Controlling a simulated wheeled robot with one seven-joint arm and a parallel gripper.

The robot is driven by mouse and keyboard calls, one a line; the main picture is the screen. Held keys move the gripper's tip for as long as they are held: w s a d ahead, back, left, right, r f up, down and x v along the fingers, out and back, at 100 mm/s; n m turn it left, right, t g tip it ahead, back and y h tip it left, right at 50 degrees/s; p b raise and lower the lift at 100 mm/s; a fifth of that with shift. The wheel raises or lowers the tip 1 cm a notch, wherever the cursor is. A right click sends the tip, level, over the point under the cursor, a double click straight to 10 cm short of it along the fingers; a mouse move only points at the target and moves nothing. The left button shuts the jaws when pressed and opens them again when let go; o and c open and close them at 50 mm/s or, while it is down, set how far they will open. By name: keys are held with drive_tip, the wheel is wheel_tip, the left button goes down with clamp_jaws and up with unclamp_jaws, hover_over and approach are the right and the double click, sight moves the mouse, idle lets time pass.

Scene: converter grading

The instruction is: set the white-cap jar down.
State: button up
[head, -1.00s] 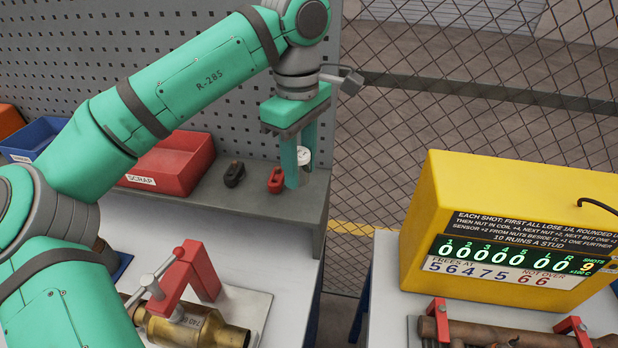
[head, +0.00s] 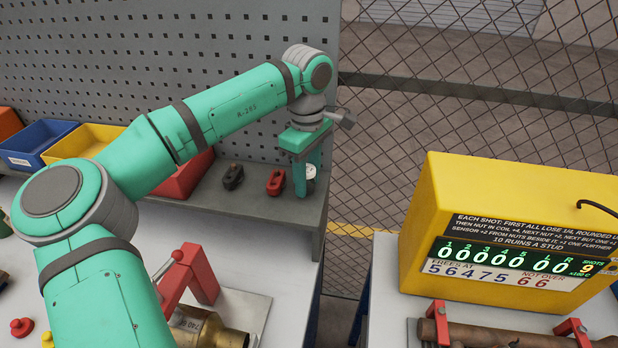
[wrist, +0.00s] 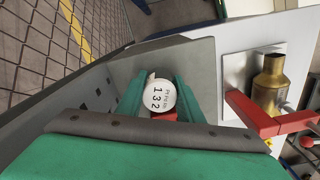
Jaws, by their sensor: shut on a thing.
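The white-cap jar (head: 311,172) is between the fingers of my gripper (head: 306,182), low over the right end of the grey shelf (head: 245,204). In the head view a finger hides most of the jar, and I cannot tell whether its base touches the shelf. In the wrist view its round white cap (wrist: 159,96), marked 132, sits between both green fingers. My gripper is shut on it and points down, with its fingertips near the shelf surface.
A red part (head: 276,182) and a dark part (head: 233,177) stand on the shelf just left of my gripper. Bins, including a red one (head: 188,178), are farther left. A pegboard (head: 200,60) rises behind. The shelf's right edge is close by. A yellow counter box (head: 510,235) stands right.

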drive_tip(key=shift+d+f, duration=0.15)
drive_tip(key=shift+d, duration=0.05)
drive_tip(key=o, duration=1.2)
drive_tip(key=shift+w+a, duration=0.1)
drive_tip(key=shift+w, duration=0.05)
